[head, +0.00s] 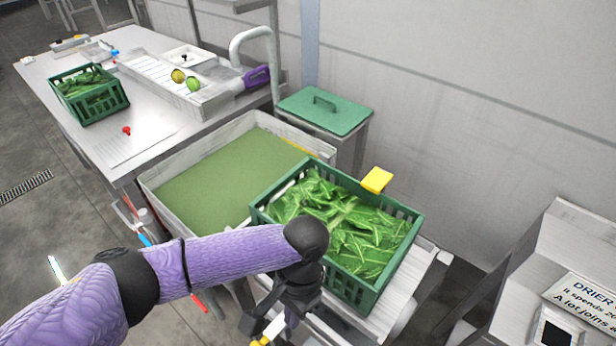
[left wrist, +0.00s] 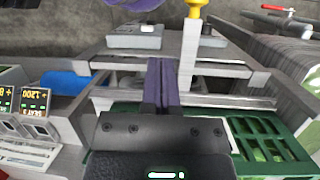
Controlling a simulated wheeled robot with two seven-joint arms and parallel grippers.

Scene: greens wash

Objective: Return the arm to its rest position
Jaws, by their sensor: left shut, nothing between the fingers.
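My left arm reaches in from the lower left of the head view. Its gripper (head: 277,326) points down beside the near-left side of a green crate (head: 345,282) full of leafy greens (head: 345,225). In the left wrist view, the purple fingers (left wrist: 161,84) are together with nothing between them. The green crate (left wrist: 265,137) shows there at the lower right, apart from the fingers. In the head view, my forearm partly covers the crate's near corner. My right gripper is in neither view.
A sink basin with green water (head: 225,178) lies left of the crate. A second green crate (head: 91,100) stands on the metal table. A green-lidded bin (head: 325,110) is at the wall. A drier (head: 570,290) stands at right. In the left wrist view, displays (left wrist: 33,100) are at left.

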